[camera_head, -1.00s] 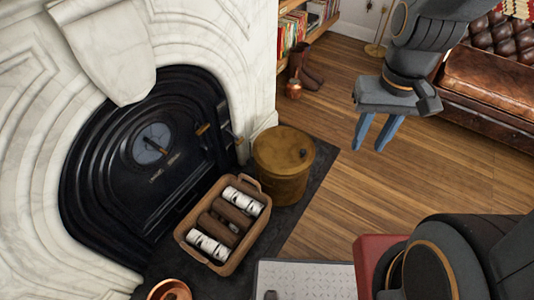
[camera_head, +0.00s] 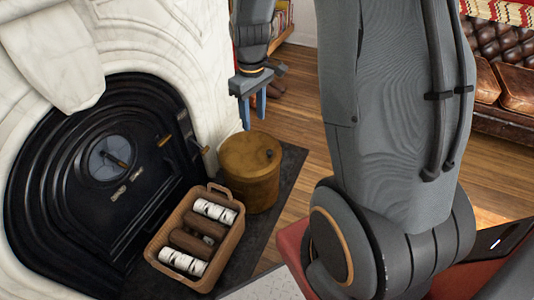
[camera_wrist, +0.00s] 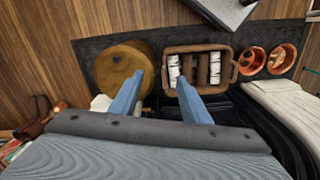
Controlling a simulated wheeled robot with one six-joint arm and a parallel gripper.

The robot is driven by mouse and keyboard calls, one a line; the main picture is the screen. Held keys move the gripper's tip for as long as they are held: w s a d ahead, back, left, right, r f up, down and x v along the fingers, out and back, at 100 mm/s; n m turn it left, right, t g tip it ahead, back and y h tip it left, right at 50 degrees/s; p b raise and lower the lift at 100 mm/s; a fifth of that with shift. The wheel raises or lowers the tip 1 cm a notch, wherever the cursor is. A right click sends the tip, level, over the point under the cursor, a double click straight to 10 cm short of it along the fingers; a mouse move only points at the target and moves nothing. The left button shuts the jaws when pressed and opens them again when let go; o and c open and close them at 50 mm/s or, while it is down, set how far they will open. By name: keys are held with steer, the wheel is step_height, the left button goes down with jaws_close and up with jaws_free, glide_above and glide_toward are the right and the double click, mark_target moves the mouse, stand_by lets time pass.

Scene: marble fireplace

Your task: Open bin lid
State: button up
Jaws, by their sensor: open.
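The bin is a round brass-coloured container (camera_head: 250,185) on the dark hearth slab, beside the fireplace. In the wrist view the lid (camera_wrist: 118,65) is seen from above, partly hidden by a blue finger. My gripper (camera_head: 253,112) is open and empty, pointing down. It appears above and behind the bin in the head view, apart from the lid.
A brown basket (camera_head: 157,247) with logs and white-barked pieces stands next to the bin. The black fireplace door (camera_head: 60,200) and marble surround (camera_head: 150,45) stand left. Copper pots (camera_wrist: 283,58) sit beyond the basket. Boots (camera_wrist: 38,115) stand near the shelf. Wooden floor (camera_head: 300,205) is free right of the slab.

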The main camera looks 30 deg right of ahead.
steer(key=w+d+f+n+b, duration=0.2)
steer(key=w+d+f, duration=0.1)
steer(key=w+f, duration=0.3)
steer(key=w+d+f+n+b, duration=0.1)
steer(key=w+d+f+b, duration=0.2)
steer(key=f, duration=0.5)
steer(key=n+b, duration=0.2)
steer(key=n, duration=0.1)
glide_above(270, 151)
step_height(270, 151, down, 13)
steer(key=shift+s+a, duration=0.1)
step_height(270, 151, down, 7)
steer(key=shift+f+b, duration=0.2)
steer(key=shift+b, duration=0.1)
jaws_close()
